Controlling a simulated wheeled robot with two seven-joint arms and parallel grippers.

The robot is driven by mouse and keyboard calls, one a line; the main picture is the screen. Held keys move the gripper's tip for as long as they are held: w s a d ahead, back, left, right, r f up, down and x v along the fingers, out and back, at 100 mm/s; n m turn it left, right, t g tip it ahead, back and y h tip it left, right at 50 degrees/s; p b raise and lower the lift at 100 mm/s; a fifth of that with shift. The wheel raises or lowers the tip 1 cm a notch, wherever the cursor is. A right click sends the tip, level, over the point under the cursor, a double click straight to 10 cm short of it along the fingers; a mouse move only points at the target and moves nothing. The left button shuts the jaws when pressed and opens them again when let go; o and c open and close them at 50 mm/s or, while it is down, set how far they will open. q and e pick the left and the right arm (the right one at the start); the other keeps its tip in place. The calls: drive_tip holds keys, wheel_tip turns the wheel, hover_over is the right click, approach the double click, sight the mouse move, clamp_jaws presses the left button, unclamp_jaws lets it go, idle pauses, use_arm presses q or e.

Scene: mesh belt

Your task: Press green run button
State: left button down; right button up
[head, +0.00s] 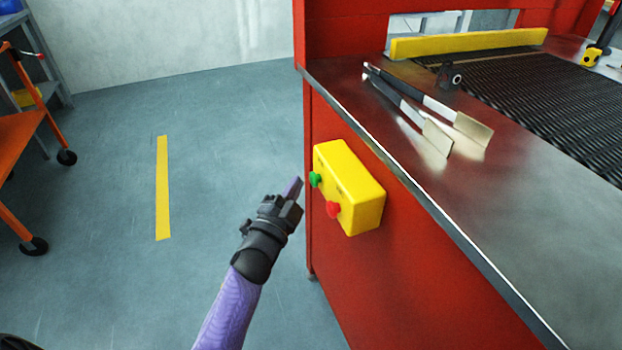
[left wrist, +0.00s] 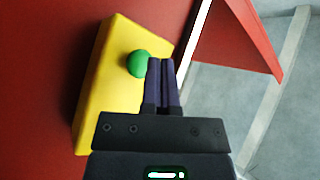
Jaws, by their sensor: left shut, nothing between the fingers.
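The green run button (head: 315,179) sits on the yellow control box (head: 352,190), on the box's face toward the left in the head view. A red button (head: 333,210) is on the same face, nearer to me. My left gripper (head: 296,187) is shut and empty, its fingertips just left of the green button. In the left wrist view the green button (left wrist: 138,64) shows right beside the fingertips (left wrist: 160,64), partly overlapped by them. I cannot tell whether they touch it. My right gripper is not in view.
The box is fixed to the side of a red machine (head: 420,290) with a metal top (head: 560,240). Two spatula-like tools (head: 425,110) lie on that top beside the dark mesh belt (head: 540,95). An orange cart (head: 18,130) stands far left. The floor between is clear.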

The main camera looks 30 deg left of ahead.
idle(0.9)
use_arm(q)
drive_tip(key=shift+d, duration=0.1)
drive_tip(key=shift+w+d, duration=0.2)
drive_tip(key=shift+w, duration=0.1)
drive_tip(key=shift+w+d, duration=0.1)
drive_tip(key=shift+w, duration=0.05)
idle(0.4)
